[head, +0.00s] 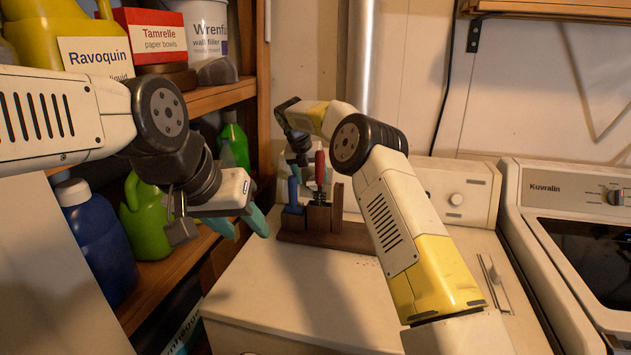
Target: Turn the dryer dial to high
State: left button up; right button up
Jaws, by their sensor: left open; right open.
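A white machine (300,300) with a flat top stands in the middle, with a round pale dial (456,199) on its back panel (470,180). To its right is a second white machine labelled Kuvralin (545,187), with a dark dial (614,197) at the picture's right edge. I cannot tell for certain which is the dryer, nor read either dial's setting. My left gripper (240,224) is open and empty, with teal fingertips above the left edge of the middle machine. My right gripper (297,157) is open, behind the tool block, partly hidden and away from both dials.
A wooden block (330,236) with blue- and red-handled tools stands on the middle machine. Shelves at left hold a blue bottle (95,240), a green jug (148,220) and boxes. A small wire item (495,280) lies at the top's right edge. The front of the top is clear.

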aim_at(315, 183)
jog(key=shift+x, duration=0.95)
jog(key=c, duration=1.4)
jog(key=shift+o, duration=0.2)
jog(key=shift+d+m+y, duration=0.25)
jog(key=shift+m+y, duration=0.55)
jog(key=shift+y, duration=0.3)
jog(key=shift+s+d+m+t+y, duration=0.15)
jog(key=shift+m+t+y, duration=0.45)
jog(key=shift+m+y, duration=0.6)
